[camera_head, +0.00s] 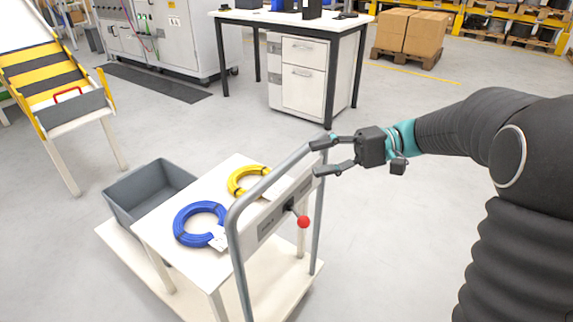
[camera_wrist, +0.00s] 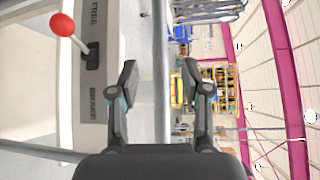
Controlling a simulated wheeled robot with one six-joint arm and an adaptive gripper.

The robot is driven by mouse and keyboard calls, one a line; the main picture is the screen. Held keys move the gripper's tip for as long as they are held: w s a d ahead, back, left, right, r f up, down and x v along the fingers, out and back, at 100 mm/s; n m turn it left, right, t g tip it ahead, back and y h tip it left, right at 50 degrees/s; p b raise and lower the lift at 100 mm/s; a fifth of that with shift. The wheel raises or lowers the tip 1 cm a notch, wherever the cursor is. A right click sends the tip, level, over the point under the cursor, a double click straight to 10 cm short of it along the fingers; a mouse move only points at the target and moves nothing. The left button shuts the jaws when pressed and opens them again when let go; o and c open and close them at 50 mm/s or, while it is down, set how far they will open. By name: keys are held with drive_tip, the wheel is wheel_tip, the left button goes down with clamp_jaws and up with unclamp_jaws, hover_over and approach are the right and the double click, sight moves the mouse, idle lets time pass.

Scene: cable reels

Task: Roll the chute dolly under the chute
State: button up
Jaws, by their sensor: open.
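The chute dolly (camera_head: 110,236) is a white two-deck cart with a grey tubular push handle (camera_head: 233,240), standing in the middle foreground. My gripper (camera_head: 321,157) is open and empty at the handle's upper right corner. In the wrist view the handle's bar (camera_wrist: 161,80) appears between the fingertips; contact cannot be told. A red-knobbed lever (camera_head: 303,221) is on the handle panel. In the wrist view its knob (camera_wrist: 63,24) leans toward the end lettered FREE, away from BRAKE. The chute (camera_head: 55,78), with yellow and dark stripes and a red handle, stands apart at upper left.
A blue cable coil (camera_head: 177,226) and a yellow coil (camera_head: 234,184) lie on the dolly's upper deck. A grey bin (camera_head: 127,205) sits on its lower deck. A workbench (camera_head: 350,24) and drawer unit (camera_head: 303,85) stand behind. Floor between dolly and chute looks clear.

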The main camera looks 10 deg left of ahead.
sight(293, 165)
drive_tip(key=x, duration=0.7)
drive_tip(key=shift+s+a, duration=0.1)
drive_tip(key=shift+a, duration=0.15)
clamp_jaws()
